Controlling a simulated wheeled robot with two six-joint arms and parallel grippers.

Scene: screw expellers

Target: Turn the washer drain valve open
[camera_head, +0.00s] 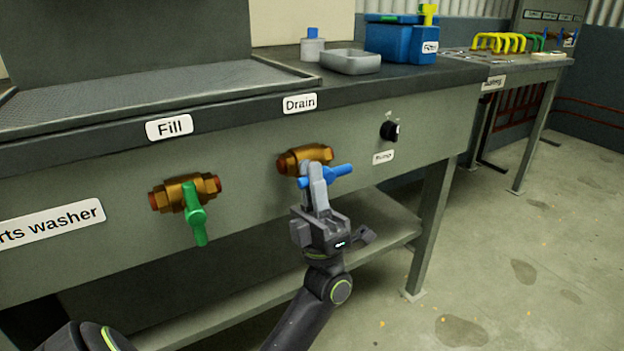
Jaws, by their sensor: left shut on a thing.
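The drain valve (291,163) is a brass body on the front of the parts washer, below the "Drain" label (299,103). Its blue lever handle (340,171) lies nearly level, roughly in line with the brass body, its right end slightly raised. My left gripper (314,180) reaches up from below and is shut on the blue handle near its left part. The fingers hide part of the handle and the valve's middle. My right gripper is not in view.
To the left is the fill valve (176,192) with a green handle (196,218) pointing down. A black pump knob (389,131) is to the right. A lower shelf (385,240) runs under the washer. A blue box (391,42) and grey tray (343,61) stand on top.

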